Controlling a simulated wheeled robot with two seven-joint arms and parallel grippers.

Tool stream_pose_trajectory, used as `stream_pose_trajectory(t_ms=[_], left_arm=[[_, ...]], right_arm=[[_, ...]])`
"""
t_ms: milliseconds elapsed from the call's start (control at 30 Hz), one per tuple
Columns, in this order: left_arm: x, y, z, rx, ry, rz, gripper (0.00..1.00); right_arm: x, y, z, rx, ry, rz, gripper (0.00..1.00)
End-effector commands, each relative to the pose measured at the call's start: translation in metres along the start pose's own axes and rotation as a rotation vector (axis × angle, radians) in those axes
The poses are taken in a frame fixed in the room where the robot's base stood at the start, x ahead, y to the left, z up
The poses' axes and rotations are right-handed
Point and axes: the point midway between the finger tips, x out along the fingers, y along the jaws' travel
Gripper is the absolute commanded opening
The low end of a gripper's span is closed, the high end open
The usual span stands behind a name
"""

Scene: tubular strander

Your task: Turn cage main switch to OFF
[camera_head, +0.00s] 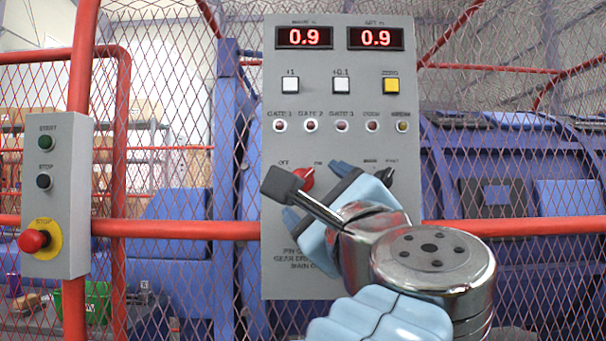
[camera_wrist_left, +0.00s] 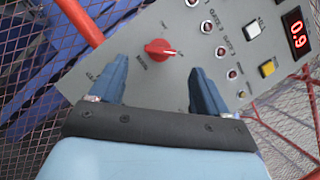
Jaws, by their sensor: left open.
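A grey control panel (camera_head: 340,100) stands upright in front of me. Its red rotary switch (camera_head: 307,180), below OFF and ON labels, is partly hidden behind my left gripper (camera_head: 318,188). Its handle seems to lean toward the ON side. In the left wrist view the whole red switch (camera_wrist_left: 159,48) shows just beyond and between the fingertips of the left gripper (camera_wrist_left: 158,70), which is open. The fingers look clear of the switch, with nothing between them. My right gripper is not in view.
A black selector (camera_head: 386,176) sits right of the red switch, partly covered by my gripper. Above are lamps, buttons and two displays reading 0.9. A start/stop box (camera_head: 60,195) hangs at left. Red rails (camera_head: 190,229) and mesh stand around the panel.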

Motion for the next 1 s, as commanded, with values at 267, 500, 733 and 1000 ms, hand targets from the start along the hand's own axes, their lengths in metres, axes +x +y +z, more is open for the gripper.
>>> stream_pose_trajectory(t_ms=[267, 500, 733, 1000], left_arm=[[0.05, -0.001, 0.002, 0.002, -0.002, 0.003, 0.76], [0.061, 0.0, 0.0, 0.0, 0.0, 0.0, 0.76], [0.061, 0.0, -0.001, 0.0, 0.001, 0.0, 0.7], [0.06, 0.0, 0.0, 0.0, 0.001, 0.0, 0.29]], right_arm=[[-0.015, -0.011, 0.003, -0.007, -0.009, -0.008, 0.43], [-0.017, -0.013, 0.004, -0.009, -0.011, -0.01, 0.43], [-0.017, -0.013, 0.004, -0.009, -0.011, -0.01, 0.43], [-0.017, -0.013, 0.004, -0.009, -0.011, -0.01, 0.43]])
